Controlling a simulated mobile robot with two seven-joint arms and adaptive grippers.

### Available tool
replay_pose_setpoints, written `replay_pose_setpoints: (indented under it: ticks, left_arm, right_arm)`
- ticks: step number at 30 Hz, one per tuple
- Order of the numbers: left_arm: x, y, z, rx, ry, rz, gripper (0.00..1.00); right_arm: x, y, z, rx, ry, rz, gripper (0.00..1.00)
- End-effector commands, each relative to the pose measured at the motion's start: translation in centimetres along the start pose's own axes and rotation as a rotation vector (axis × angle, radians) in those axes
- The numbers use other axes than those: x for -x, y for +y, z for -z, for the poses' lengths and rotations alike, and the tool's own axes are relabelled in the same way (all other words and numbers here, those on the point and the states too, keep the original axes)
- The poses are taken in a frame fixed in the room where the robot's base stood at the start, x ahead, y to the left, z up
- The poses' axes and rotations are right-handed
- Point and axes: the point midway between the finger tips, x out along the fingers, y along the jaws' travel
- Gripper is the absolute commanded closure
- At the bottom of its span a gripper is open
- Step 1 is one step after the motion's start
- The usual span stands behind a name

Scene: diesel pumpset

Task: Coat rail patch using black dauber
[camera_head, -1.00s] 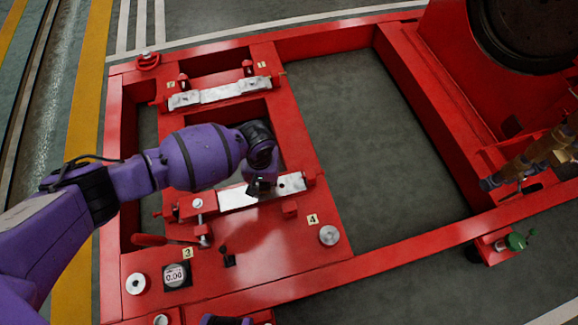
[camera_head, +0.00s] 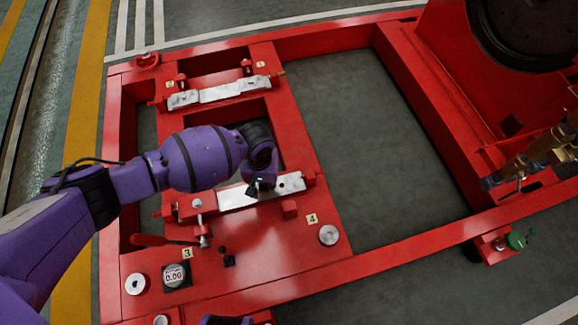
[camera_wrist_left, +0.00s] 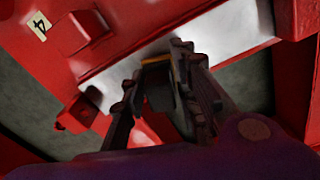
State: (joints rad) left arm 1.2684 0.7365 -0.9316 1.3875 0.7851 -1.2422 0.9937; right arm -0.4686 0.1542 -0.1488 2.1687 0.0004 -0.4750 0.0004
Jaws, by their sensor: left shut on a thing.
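The front metal rail (camera_head: 286,185) is a bright silver bar on the red frame, near the label 4. It also crosses the upper part of the left wrist view (camera_wrist_left: 232,38). My left gripper (camera_head: 259,187) points down at the rail's middle. In the left wrist view the gripper (camera_wrist_left: 165,68) is shut on a dark block, apparently the black dauber (camera_wrist_left: 160,92), with a yellowish edge by the fingertips. The fingertips overlap the rail's edge; I cannot tell whether the dauber touches it. No separate patch stands out on the rail.
A second silver rail (camera_head: 222,93) lies farther back on the red frame (camera_head: 300,125). A gauge (camera_head: 174,275), a small black lever (camera_head: 228,257) and a red-handled lever (camera_head: 150,240) are in front. Open floor (camera_head: 375,145) lies to the right, inside the frame.

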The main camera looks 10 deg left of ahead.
Motion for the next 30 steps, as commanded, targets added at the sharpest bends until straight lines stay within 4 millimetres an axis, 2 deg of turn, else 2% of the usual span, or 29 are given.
replay_pose_setpoints:
  ticks: [14,24,30]
  left_arm:
    - [-1.1,-0.1,-0.2,0.001,-0.003,0.001,0.93]
    - [-1.6,-0.1,-0.2,0.001,-0.003,0.001,0.93]
    - [-1.3,-0.6,-0.4,0.001,-0.003,0.001,0.93]
  right_arm:
    - [0.1,0.0,-1.0,-0.007,-0.018,-0.003,0.65]
    - [-0.4,-0.3,-0.4,-0.016,-0.006,-0.002,0.65]
    - [0.1,-0.3,0.5,-0.013,0.008,-0.001,0.65]
